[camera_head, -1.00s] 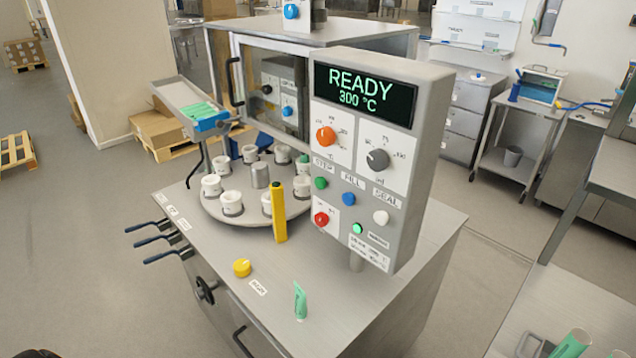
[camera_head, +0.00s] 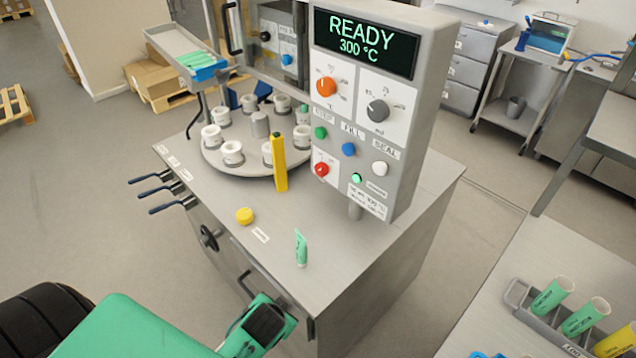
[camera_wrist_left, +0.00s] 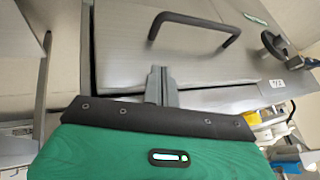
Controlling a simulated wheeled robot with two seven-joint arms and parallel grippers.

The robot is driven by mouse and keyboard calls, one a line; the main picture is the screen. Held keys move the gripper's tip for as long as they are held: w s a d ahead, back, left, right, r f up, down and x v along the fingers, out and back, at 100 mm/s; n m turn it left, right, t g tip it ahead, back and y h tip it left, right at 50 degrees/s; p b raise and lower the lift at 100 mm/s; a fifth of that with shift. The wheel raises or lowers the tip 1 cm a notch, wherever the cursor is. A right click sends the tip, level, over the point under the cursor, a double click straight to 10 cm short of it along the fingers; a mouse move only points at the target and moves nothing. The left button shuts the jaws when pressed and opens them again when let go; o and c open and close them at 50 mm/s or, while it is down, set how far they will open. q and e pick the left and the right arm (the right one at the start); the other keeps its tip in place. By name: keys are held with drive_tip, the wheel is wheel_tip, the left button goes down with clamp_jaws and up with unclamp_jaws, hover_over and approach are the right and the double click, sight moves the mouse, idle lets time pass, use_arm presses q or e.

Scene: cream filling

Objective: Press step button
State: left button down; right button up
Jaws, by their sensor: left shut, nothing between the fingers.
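The control panel (camera_head: 415,175) stands on the steel machine, its display (camera_head: 362,43) reading READY 300 °C. The green step button (camera_head: 320,133) sits under the STEP label, left of the blue fill button (camera_head: 348,149) and the white seal button (camera_head: 380,168). My left arm enters at the bottom left of the head view, its green and black hand low before the cabinet, well below the panel. In the left wrist view my left gripper (camera_wrist_left: 160,84) is shut and empty, facing the cabinet front and its dark handle (camera_wrist_left: 195,22). My right gripper is not in view.
A turntable with white cups (camera_head: 232,152) and a yellow post (camera_head: 279,163) stand left of the panel. A green tube (camera_head: 301,247) and yellow knob (camera_head: 244,216) are on the machine top. Black levers (camera_head: 155,190) stick out left. A tube rack (camera_head: 545,318) is at bottom right.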

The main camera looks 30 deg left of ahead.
sight(321, 133)
use_arm(q)
drive_tip(key=w+a+r+m+t+y, duration=0.1)
drive_tip(key=w+r+t, duration=0.3)
drive_tip(key=r, duration=0.7)
drive_tip(key=w+a+r+m+t+y, duration=0.2)
drive_tip(key=w+a+r+t+y, duration=0.1)
drive_tip(key=w+r, duration=0.5)
drive_tip(key=w+a+r+m+t+y, duration=0.1)
drive_tip(key=w+a+r+t, duration=0.2)
drive_tip(key=r, duration=1.1)
drive_tip(key=shift+w+t+y+p, duration=0.3)
drive_tip(key=shift+w+t+y, duration=0.1)
drive_tip(key=shift+w+t, duration=1)
drive_tip(key=shift+w, duration=0.2)
drive_tip(key=w+d, duration=0.3)
drive_tip(key=w, duration=0.5)
drive_tip(key=shift+w+b, duration=0.15)
drive_tip(key=shift+b, duration=0.2)
